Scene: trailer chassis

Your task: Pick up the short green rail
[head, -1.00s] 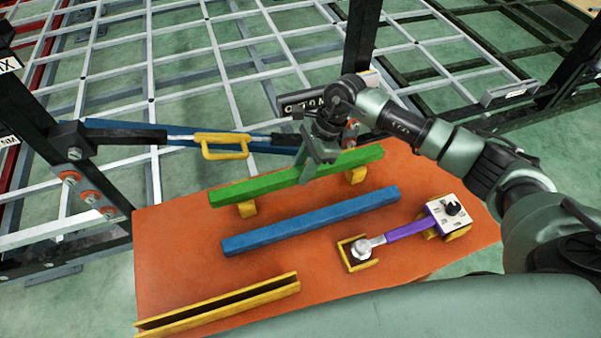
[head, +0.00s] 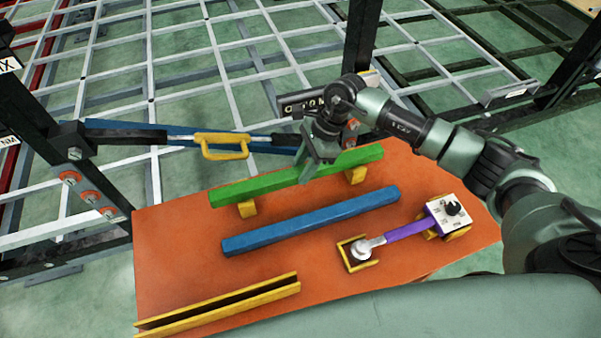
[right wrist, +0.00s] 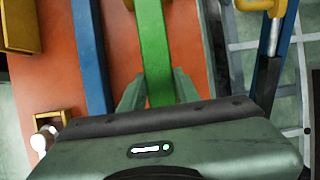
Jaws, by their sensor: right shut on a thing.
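The short green rail (head: 250,188) lies across two yellow supports (head: 247,209) at the back of the orange table. My right gripper (head: 316,172) reaches down over the middle of the rail and is shut on it. In the right wrist view the green rail (right wrist: 153,50) runs between the two fingers (right wrist: 160,90), one on each side. The rail appears to be still resting on its supports. My left gripper is not in view.
A blue rail (head: 310,222) lies in front of the green one on the orange table (head: 190,270). A yellow channel (head: 220,305) is at the front left. A purple-handled tool (head: 405,230) rests at the right. A bar with a yellow handle (head: 222,146) stands behind.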

